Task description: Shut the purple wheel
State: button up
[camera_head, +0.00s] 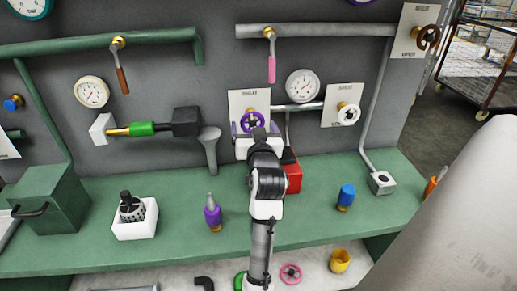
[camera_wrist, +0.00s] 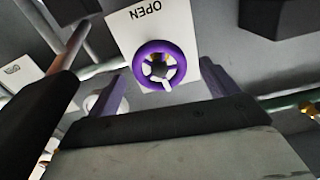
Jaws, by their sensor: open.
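The purple wheel (camera_head: 252,121) is mounted on the grey wall in front of a white card (camera_head: 236,99). In the wrist view the purple wheel (camera_wrist: 145,62) is a spoked ring, facing the camera, with the card (camera_wrist: 150,22) reading OPEN upside down. My gripper (camera_head: 254,136) is in front of the wheel and hides its lower part in the head view. In the wrist view my gripper (camera_wrist: 164,84) is open and empty, with one finger on each side of the wheel. Gaps show between the fingers and the rim; the depth between them cannot be told.
A pink-handled lever (camera_head: 271,66) hangs above. A red box (camera_head: 292,174) stands on the green bench (camera_head: 330,215) behind my arm. A grey horn (camera_head: 210,147) stands to the left.

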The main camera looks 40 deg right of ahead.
jog(key=b+v, duration=0.2)
jog(key=v, duration=0.8)
jog(key=shift+s+b, duration=0.15)
jog(key=shift+b, duration=0.25)
jog(key=shift+a+f, duration=0.1)
jog(key=shift+a, duration=0.05)
